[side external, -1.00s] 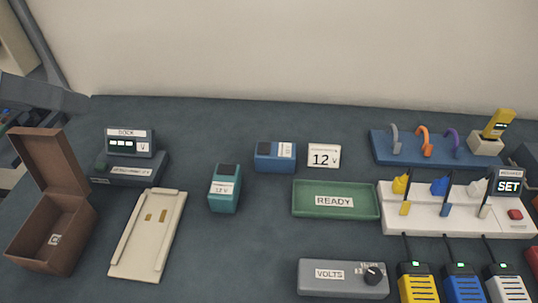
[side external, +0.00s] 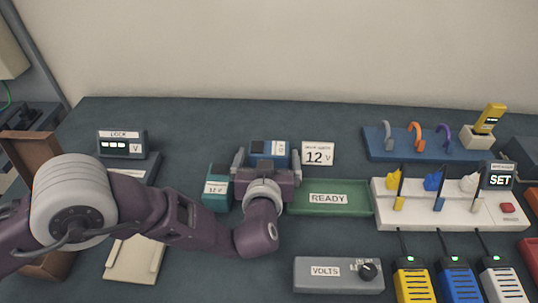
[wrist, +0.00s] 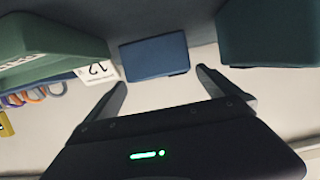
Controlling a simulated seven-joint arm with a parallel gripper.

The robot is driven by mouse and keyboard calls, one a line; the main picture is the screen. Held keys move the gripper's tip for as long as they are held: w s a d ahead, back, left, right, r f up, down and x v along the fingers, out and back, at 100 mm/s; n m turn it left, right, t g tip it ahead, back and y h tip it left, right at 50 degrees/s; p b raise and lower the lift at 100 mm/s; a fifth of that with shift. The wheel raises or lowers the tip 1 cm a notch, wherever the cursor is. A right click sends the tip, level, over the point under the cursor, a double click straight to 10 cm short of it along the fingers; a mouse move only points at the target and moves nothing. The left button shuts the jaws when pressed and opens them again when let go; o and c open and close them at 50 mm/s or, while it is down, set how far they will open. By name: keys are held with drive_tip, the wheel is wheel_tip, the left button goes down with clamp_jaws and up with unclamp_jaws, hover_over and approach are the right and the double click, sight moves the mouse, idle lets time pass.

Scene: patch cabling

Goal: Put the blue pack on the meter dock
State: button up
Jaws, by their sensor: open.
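The blue pack (side external: 268,149) lies on the dark bench near the middle in the side view, mostly behind my gripper. In the wrist view the blue pack (wrist: 154,58) shows ahead, between the fingertips and apart from them as far as I can see. My gripper (side external: 266,158) is open, with one finger on each side of the pack; it also shows in the wrist view (wrist: 160,78). The meter dock (side external: 122,144), a dark grey unit with a "DOCK" label and a display, stands at the back left; my arm hides part of its base.
A teal pack (side external: 216,190) stands just left of my gripper. A "12 V" card (side external: 318,154) is close on the right. The green READY tray (side external: 335,207) lies in front right. A brown box (side external: 30,150) and a cream tray (side external: 130,275) are partly behind my arm.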

sight(269, 152)
drive_tip(key=x, duration=0.2)
drive_tip(key=shift+w+f, duration=0.15)
drive_tip(key=shift+w, duration=0.25)
drive_tip(key=shift+c, duration=0.4)
drive_tip(key=c, duration=1.8)
drive_tip(key=shift+o, duration=0.2)
wheel_tip(269, 152, up, 10)
drive_tip(key=w+a+r, duration=0.3)
drive_tip(key=a+r, duration=0.3)
drive_tip(key=a, duration=0.6)
drive_tip(key=w+a+r, duration=0.3)
drive_tip(key=a+r, duration=0.2)
drive_tip(key=a, duration=0.7)
drive_tip(key=s+a, duration=0.5)
drive_tip(key=a, duration=0.4)
drive_tip(key=s+a, duration=0.6)
drive_tip(key=a, duration=0.4)
drive_tip(key=shift+s+f, duration=0.3)
drive_tip(key=shift+f, duration=0.15)
